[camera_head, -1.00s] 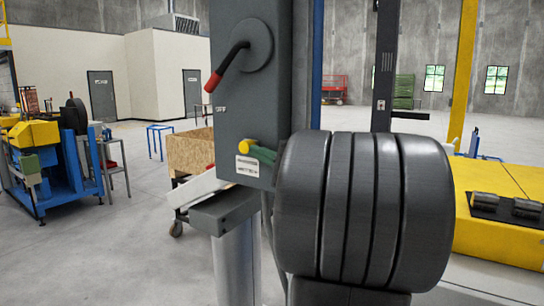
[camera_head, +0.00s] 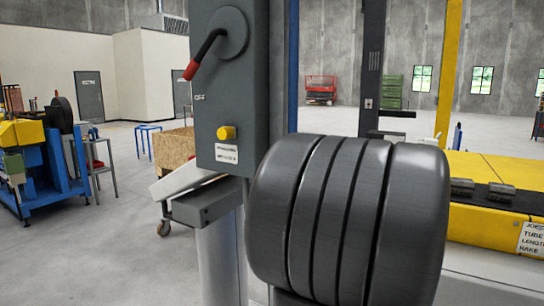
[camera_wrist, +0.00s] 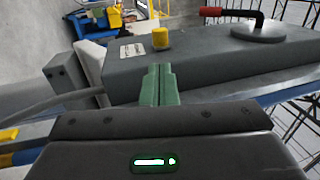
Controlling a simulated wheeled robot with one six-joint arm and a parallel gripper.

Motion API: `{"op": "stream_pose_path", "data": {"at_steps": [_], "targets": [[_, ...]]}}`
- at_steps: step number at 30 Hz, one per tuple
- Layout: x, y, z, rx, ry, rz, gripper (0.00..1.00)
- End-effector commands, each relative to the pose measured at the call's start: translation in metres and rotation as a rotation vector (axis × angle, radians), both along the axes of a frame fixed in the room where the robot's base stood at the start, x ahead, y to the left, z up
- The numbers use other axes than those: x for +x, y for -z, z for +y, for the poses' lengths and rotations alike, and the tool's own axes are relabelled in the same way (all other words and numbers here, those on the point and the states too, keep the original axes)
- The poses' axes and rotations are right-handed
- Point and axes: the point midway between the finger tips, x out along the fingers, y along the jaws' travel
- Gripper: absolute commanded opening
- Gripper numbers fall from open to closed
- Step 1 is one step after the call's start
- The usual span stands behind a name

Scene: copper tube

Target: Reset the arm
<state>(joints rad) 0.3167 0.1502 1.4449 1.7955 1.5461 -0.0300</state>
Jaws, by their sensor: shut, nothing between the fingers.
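A grey control box (camera_head: 232,95) stands in front of me. Its dark lever with a red handle (camera_head: 192,68) points down and left. A yellow button (camera_head: 226,132) sticks out below it, above a white label (camera_head: 227,153). My gripper (camera_wrist: 158,72) shows in the wrist view as two green fingers, shut together and empty. In that view the yellow button (camera_wrist: 160,38) lies just beyond the fingertips, and I see no contact with it. In the head view the gripper is hidden, and my dark ribbed arm covers the lower right.
A wooden crate (camera_head: 174,149) on a wheeled cart stands behind the box at left. Blue and yellow machinery (camera_head: 35,165) is at far left. A yellow machine (camera_head: 488,228) with dark blocks is at right. Open concrete floor lies at lower left.

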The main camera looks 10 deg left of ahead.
Motion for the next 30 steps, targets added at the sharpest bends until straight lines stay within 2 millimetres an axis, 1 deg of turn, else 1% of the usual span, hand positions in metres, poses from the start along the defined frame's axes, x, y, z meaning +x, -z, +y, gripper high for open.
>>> {"op": "stream_pose_path", "data": {"at_steps": [1,5,17,20,23,30], "targets": [[-0.001,0.001,-0.003,0.000,0.001,0.000,0.00],[-0.003,0.002,-0.006,0.000,0.000,0.000,0.00],[-0.002,0.001,-0.004,0.000,-0.001,0.000,0.00],[0.000,-0.001,0.003,0.000,-0.003,-0.001,0.00],[0.004,-0.005,0.014,0.000,-0.004,0.000,0.00],[0.017,-0.014,0.051,0.001,-0.005,0.000,0.00]]}}
